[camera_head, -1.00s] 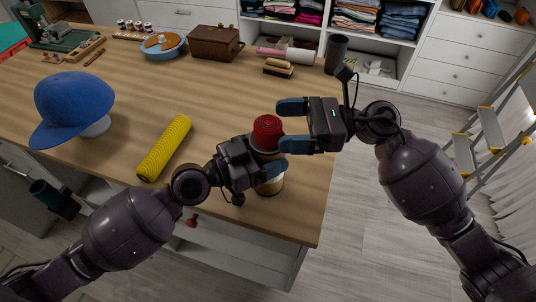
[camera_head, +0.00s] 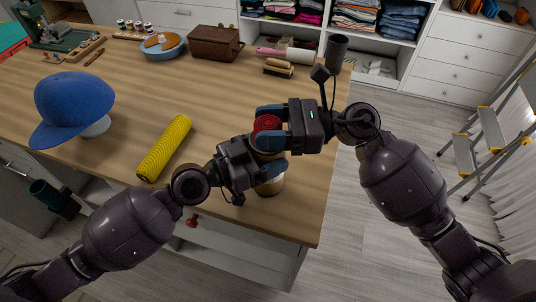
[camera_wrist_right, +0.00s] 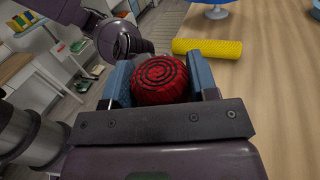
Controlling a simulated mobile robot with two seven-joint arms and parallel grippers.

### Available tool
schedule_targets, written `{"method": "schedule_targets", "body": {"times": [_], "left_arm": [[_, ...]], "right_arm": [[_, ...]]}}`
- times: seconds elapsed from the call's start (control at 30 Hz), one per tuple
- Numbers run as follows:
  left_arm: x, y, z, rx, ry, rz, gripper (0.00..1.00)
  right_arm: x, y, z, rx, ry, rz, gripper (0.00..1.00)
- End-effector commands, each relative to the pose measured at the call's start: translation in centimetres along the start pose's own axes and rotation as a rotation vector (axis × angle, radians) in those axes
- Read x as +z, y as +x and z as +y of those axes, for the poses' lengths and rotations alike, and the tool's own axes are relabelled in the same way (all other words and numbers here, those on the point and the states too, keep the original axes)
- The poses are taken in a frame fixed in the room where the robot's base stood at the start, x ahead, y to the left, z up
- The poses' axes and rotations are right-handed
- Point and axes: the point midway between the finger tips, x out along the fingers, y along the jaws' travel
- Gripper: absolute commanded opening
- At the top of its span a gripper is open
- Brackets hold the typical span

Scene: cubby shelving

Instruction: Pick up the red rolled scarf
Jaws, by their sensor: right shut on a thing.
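The red rolled scarf (camera_head: 267,123), a spiral roll seen from its top end, is at the table's right side. It also shows in the right wrist view (camera_wrist_right: 160,80), between two blue finger pads. My right gripper (camera_head: 268,128) is shut on it, one finger on each side. My left gripper (camera_head: 256,163) is close by, at the lower left of the scarf. Its fingertips are mostly hidden, so I cannot tell whether they touch it. A pale tan round object (camera_head: 271,186) shows below the scarf and left gripper; the scarf's lower part is hidden.
A yellow textured roll (camera_head: 164,148) lies left of the grippers. A blue cap (camera_head: 73,105) sits on a stand farther left. A brown basket (camera_head: 216,43), brushes (camera_head: 278,68) and a dark cylinder (camera_head: 336,53) stand at the back. The table's middle is clear.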

Motion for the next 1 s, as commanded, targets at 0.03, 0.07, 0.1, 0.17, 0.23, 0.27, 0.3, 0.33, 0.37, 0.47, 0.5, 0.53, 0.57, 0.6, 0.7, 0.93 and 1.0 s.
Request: {"method": "schedule_targets", "body": {"times": [0.03, 0.07, 0.1, 0.17, 0.23, 0.27, 0.3, 0.33, 0.37, 0.47, 0.5, 0.53, 0.57, 0.6, 0.7, 0.93, 1.0], "left_arm": [[0.0, 0.0, 0.0, 0.0, 0.0, 0.0, 0.61], [0.0, 0.0, 0.0, 0.0, 0.0, 0.0, 0.61], [0.0, 0.0, 0.0, 0.0, 0.0, 0.0, 0.61], [0.0, 0.0, 0.0, 0.0, 0.0, 0.0, 0.61], [0.0, 0.0, 0.0, 0.0, 0.0, 0.0, 0.61], [0.0, 0.0, 0.0, 0.0, 0.0, 0.0, 0.61], [0.0, 0.0, 0.0, 0.0, 0.0, 0.0, 0.61], [0.0, 0.0, 0.0, 0.0, 0.0, 0.0, 0.61], [0.0, 0.0, 0.0, 0.0, 0.0, 0.0, 0.61], [0.0, 0.0, 0.0, 0.0, 0.0, 0.0, 0.61], [0.0, 0.0, 0.0, 0.0, 0.0, 0.0, 0.61], [0.0, 0.0, 0.0, 0.0, 0.0, 0.0, 0.61], [0.0, 0.0, 0.0, 0.0, 0.0, 0.0, 0.61], [0.0, 0.0, 0.0, 0.0, 0.0, 0.0, 0.61], [0.0, 0.0, 0.0, 0.0, 0.0, -0.001, 0.61], [0.0, 0.0, 0.0, 0.0, 0.0, 0.0, 0.61], [0.0, 0.0, 0.0, 0.0, 0.0, -0.001, 0.61]], "right_arm": [[0.0, 0.0, 0.0, 0.0, 0.0, 0.0, 0.13], [0.0, 0.0, 0.0, 0.0, 0.0, 0.0, 0.13], [0.0, 0.0, 0.0, 0.0, 0.0, 0.0, 0.13], [0.0, 0.0, 0.0, 0.0, 0.0, 0.0, 0.13], [0.0, 0.0, 0.0, 0.0, 0.0, 0.0, 0.13], [0.1, 0.0, 0.0, 0.0, -0.001, 0.0, 0.13], [0.2, 0.0, 0.0, 0.0, -0.001, 0.0, 0.13], [0.3, 0.0, 0.0, 0.0, -0.002, 0.0, 0.13], [0.5, 0.0, 0.0, 0.0, -0.002, 0.0, 0.13], [1.6, 0.0, 0.0, 0.0, -0.005, 0.001, 0.13], [2.2, 0.0, 0.0, 0.0, -0.005, 0.0, 0.13], [2.8, 0.0, 0.0, 0.0, -0.006, 0.0, 0.13], [3.4, 0.0, 0.0, 0.001, -0.007, 0.0, 0.13], [4.3, 0.0, 0.0, 0.002, -0.007, 0.0, 0.13], [6.8, 0.0, 0.0, 0.001, -0.009, 0.0, 0.13], [12.4, 0.0, 0.0, 0.001, -0.009, 0.0, 0.13], [13.8, 0.0, 0.0, 0.001, -0.007, 0.001, 0.13]]}}
